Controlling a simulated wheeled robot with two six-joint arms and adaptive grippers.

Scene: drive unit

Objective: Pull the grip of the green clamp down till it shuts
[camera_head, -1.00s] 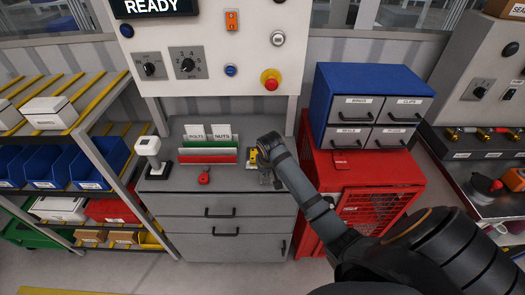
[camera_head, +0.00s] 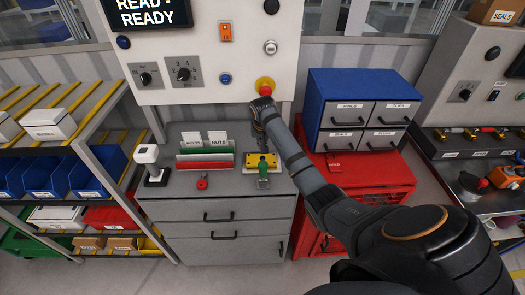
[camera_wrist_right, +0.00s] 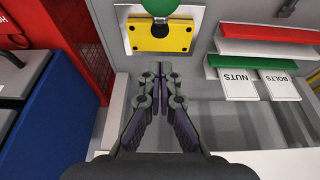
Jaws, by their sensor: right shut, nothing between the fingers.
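The green clamp (camera_head: 263,170) sits on a yellow plate (camera_head: 248,180) at the right of the grey cabinet's top. Its upper part is close below my right gripper's tips in the head view. In the right wrist view its rounded green end (camera_wrist_right: 160,7) is cut by the top edge, in front of the yellow plate (camera_wrist_right: 145,42). I cannot tell the grip's exact tilt. My right gripper (camera_head: 259,130) is beyond the clamp, near the panel. Its fingers (camera_wrist_right: 160,72) are shut and empty, apart from the clamp. My left gripper is not in view.
The panel with a red stop button (camera_head: 264,86) rises behind. A blue drawer unit (camera_head: 330,88) stands right.

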